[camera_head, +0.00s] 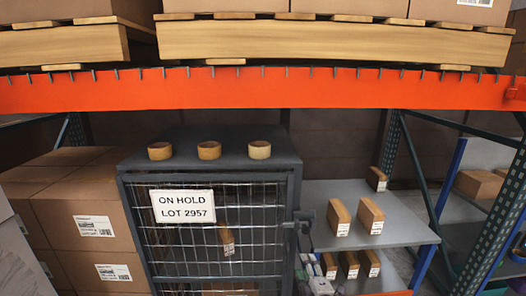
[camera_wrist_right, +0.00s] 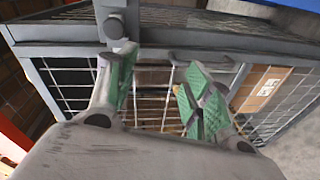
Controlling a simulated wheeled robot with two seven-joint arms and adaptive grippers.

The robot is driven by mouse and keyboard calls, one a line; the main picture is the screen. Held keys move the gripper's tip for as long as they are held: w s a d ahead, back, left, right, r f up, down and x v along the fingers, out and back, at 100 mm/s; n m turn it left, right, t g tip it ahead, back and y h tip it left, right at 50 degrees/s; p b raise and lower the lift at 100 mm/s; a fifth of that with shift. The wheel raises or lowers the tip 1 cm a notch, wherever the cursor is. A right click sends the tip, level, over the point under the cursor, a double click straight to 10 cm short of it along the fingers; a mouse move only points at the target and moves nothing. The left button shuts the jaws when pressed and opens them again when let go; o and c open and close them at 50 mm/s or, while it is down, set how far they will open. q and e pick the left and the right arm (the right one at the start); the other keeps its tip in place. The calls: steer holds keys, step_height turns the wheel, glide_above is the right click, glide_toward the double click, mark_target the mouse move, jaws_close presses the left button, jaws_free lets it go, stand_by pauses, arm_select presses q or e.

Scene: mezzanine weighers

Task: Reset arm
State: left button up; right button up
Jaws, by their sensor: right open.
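My right gripper (camera_head: 309,268) is low in the head view, just right of the wire cage and below its latch. In the right wrist view its green-padded fingers (camera_wrist_right: 157,72) are spread apart with nothing between them. They face the cage's mesh (camera_wrist_right: 70,75). My left gripper is not in view. The grey cage (camera_head: 292,165) has a shut-looking mesh front with an "ON HOLD LOT 2957" sign (camera_head: 183,206). Its latch (camera_head: 298,221) is on the right edge. A brown block (camera_head: 226,240) shows behind the mesh.
A grey shelf (camera_head: 385,233) with several wooden blocks (camera_head: 370,215) stands to the right. Cartons (camera_head: 88,225) fill the left. An orange beam (camera_head: 260,90) spans above.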

steer(key=d+f+m+g, duration=0.1)
steer(key=d+f, duration=0.2)
steer(key=f, duration=0.4)
steer(key=d+f+m+g, duration=0.1)
steer(key=d+f+g, duration=0.15)
steer(key=f, duration=0.35)
steer(key=s+d+f+m+g+h, duration=0.15)
steer(key=s+d+f, duration=0.25)
steer(key=f, duration=0.5)
steer(key=s+d+f+m+g, duration=0.25)
steer(key=s+d+f, duration=0.2)
steer(key=f, duration=0.45)
steer(key=s+d+f+m+g+h, duration=0.1)
steer(key=s+d+f+m, duration=0.3)
steer(key=f, duration=0.4)
steer(key=s+d+f+m+g, duration=0.1)
steer(key=s+f+m+g, duration=0.1)
steer(key=s+f, duration=0.75)
steer(key=s+f+m+g, duration=0.15)
steer(key=s+f, duration=0.35)
steer(key=s, duration=0.9)
steer(key=s+a+f+g, duration=0.1)
steer(key=s+a+f, duration=0.1)
steer(key=s, duration=0.7)
steer(key=s+a+f+m+g, duration=0.1)
steer(key=s+a+f+g, duration=0.1)
steer(key=s+a, duration=0.3)
steer(key=s, duration=0.4)
steer(key=shift+s+a, duration=0.2)
steer(key=shift+s, duration=0.1)
